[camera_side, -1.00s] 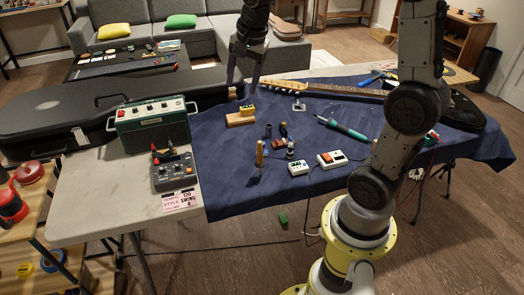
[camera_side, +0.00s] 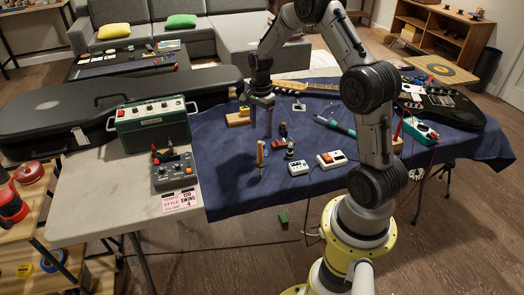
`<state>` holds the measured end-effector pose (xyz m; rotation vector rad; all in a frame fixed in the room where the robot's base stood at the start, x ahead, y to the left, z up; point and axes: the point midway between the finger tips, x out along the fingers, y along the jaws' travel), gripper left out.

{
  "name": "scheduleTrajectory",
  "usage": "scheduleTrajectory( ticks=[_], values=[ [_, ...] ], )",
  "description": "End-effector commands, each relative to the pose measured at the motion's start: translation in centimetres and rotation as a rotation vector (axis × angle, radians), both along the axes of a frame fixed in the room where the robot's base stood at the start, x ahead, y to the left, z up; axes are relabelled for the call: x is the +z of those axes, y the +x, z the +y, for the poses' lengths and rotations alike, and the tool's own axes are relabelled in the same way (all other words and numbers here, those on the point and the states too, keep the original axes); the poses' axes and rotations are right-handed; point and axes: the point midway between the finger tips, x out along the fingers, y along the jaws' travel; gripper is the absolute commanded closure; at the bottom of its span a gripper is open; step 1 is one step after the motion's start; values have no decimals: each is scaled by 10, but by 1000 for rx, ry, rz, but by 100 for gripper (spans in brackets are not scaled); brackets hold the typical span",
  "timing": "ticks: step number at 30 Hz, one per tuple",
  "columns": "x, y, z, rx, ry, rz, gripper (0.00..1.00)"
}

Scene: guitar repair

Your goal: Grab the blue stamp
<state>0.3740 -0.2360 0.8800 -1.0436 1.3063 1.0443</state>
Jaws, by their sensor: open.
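My gripper (camera_side: 261,132) is open, its two fingers pointing down over the middle of the dark blue cloth (camera_side: 225,165). A small dark, bluish upright piece, which looks like the blue stamp, stood here in the earlier view. It is now hidden by or between the fingers, and I cannot tell if they touch it. A stamp with a wooden handle (camera_side: 260,152) stands upright just in front of the gripper. A dark stamp with a reddish base (camera_side: 283,131) stands close to its right. A small dark bottle-like piece (camera_side: 290,150) stands nearer the front.
A white pedal (camera_side: 299,168) and a red-buttoned pedal (camera_side: 331,160) lie to the front right. A yellow piece on a wooden block (camera_side: 238,119) is behind left. The guitar (camera_side: 440,105), teal-handled tool (camera_side: 336,127) and green amplifier (camera_side: 152,125) surround the area. The cloth's front left is clear.

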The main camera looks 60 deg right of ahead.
Motion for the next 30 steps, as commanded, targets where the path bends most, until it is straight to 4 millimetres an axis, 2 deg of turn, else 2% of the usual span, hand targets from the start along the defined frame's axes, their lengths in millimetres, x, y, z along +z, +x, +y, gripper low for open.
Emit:
scheduleTrajectory(
  ticks=[7, 16, 25, 26, 30],
  values=[
    [-17, -2, 1, 1, 1, 2, 35],
    [-57, -5, 0, 1, 0, 2, 35],
    [-62, -4, 0, 1, 0, -1, 35],
    [-62, -4, 0, 1, 0, 0, 37],
    [-62, -4, 0, 1, 0, -1, 62]
  ],
)
